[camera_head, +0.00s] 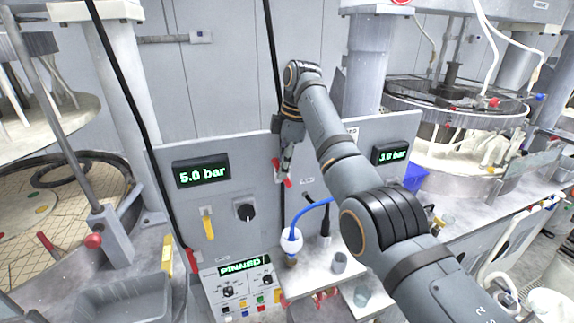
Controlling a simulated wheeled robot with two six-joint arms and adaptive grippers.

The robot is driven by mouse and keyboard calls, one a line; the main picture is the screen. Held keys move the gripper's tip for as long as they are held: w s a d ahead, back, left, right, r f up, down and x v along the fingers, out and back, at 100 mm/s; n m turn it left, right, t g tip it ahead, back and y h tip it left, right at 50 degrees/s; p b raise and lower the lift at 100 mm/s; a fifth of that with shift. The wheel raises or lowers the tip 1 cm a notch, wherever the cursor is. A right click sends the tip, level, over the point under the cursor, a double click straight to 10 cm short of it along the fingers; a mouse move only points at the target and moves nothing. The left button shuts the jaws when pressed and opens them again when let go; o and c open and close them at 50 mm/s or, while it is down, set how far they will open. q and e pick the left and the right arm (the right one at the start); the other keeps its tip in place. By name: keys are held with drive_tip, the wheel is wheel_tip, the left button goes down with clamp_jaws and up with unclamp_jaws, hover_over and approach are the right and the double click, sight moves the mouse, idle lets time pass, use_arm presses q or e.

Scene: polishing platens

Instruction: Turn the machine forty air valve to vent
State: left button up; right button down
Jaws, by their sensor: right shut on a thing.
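My right arm reaches in from the lower right across the grey panels. Its gripper (284,169) is at the upright grey panel in the middle, pointing down. Red parts (288,183) show at its fingertips, apparently a red valve handle that the gripper is shut on. The gripper hides most of it, so its exact angle cannot be told. On the same panel, a display (202,172) reads 5.0 bar. Below it are a yellow lever (208,223), hanging down, and a black knob (245,212). Machine numbers are not legible. My left gripper is not in view.
A second display (390,154) right of my arm reads about 3.0 bar. A control box (240,282) below shows PINNED. A blue-tubed white bulb (292,241) and a grey cup (339,262) stand near my forearm. A grey tray (125,300) is at lower left.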

drive_tip(key=shift+a+t+h, duration=0.3)
drive_tip(key=shift+a+h, duration=0.1)
drive_tip(key=shift+h, duration=0.2)
drive_tip(key=shift+s+a+f+h+b, duration=0.1)
drive_tip(key=shift+a+f+h+b, duration=0.15)
drive_tip(key=shift+h+b, duration=0.45)
drive_tip(key=shift+r+t+b, duration=0.1)
drive_tip(key=shift+t+b, duration=0.2)
drive_tip(key=shift+b, duration=0.2)
drive_tip(key=shift+r+h, duration=0.1)
drive_tip(key=shift+h, duration=0.2)
drive_tip(key=c, duration=1.5)
unclamp_jaws()
drive_tip(key=shift+o, duration=0.9)
drive_tip(key=shift+f, duration=0.2)
